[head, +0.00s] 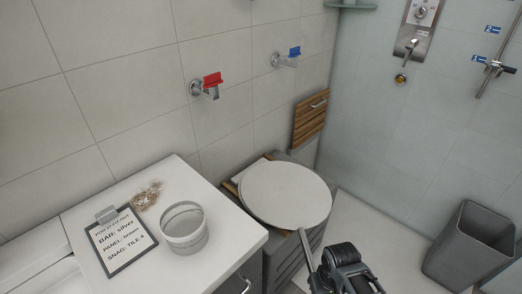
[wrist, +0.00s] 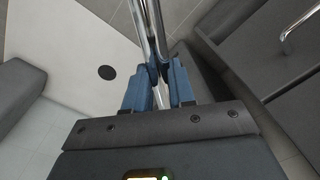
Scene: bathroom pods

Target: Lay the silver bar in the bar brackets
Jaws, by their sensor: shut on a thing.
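The silver bar (wrist: 151,25) is a shiny, slim rod. In the wrist view my gripper (wrist: 158,75) has its two blue fingers closed on it, and the bar runs up out of the top of that view. In the head view part of the bar (head: 306,250) shows in front of the round white lid, slanting up to the left from my gripper (head: 318,280) at the bottom edge. The fingertips are mostly hidden there.
A white counter (head: 105,190) holds a clipboard (head: 122,240), a grey-white cup (head: 184,228) and a small brownish clump (head: 147,195). A round white lid (head: 285,193) is beside it. A grey bin (head: 470,245) stands right.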

